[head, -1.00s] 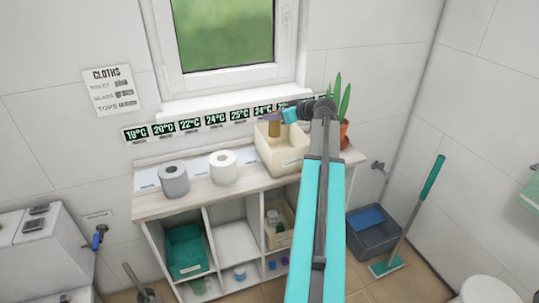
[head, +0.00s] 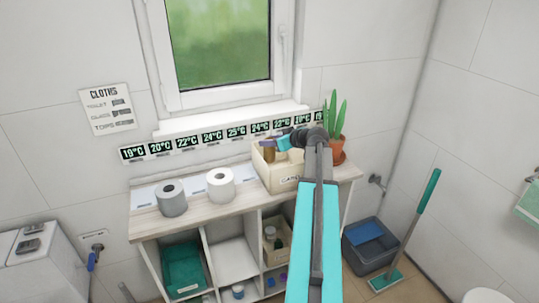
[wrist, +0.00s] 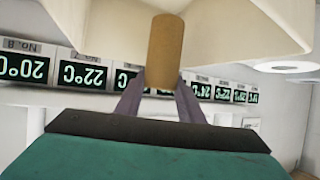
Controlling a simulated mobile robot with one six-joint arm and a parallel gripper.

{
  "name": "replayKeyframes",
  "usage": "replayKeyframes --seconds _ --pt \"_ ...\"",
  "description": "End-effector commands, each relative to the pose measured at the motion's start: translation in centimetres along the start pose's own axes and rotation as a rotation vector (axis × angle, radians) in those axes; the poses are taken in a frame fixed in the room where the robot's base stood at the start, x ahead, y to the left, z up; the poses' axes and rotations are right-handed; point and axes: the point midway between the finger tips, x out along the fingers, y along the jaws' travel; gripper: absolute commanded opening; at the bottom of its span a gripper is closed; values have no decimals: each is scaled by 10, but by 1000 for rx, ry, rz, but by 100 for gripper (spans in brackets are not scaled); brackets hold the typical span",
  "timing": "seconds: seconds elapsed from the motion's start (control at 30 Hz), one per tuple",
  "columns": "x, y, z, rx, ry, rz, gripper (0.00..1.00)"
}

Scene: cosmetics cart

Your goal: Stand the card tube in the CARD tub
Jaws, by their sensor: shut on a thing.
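The card tube (head: 269,153) is a short brown cylinder, roughly upright. My gripper (head: 270,138) is shut on its upper end. The CARD tub (head: 283,183) is an open cream box on the cart top, its front label only partly readable. The tube's lower part is inside the tub's opening, near its left side. Whether its lower end touches the tub floor is hidden. In the wrist view, the tube (wrist: 165,50) sits between my finger tips (wrist: 160,82), with the tub's cream wall (wrist: 85,22) around it.
A grey roll (head: 171,199) and a white roll (head: 220,185) stand left of the tub. A potted plant (head: 336,140) stands close on its right, partly behind my arm. Temperature strips (head: 188,142) line the wall behind. Bare cart top (head: 150,222) lies along the front.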

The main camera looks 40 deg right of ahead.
Motion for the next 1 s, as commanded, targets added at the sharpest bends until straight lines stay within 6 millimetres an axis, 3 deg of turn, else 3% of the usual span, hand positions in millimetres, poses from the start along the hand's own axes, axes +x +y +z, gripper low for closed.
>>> replayKeyframes --seconds 0.2,0.73,1.0 --pt "9 0 18 1 0 -1 14" --pt "12 -1 23 0 0 -1 14" --pt "21 -1 41 1 0 -2 14"
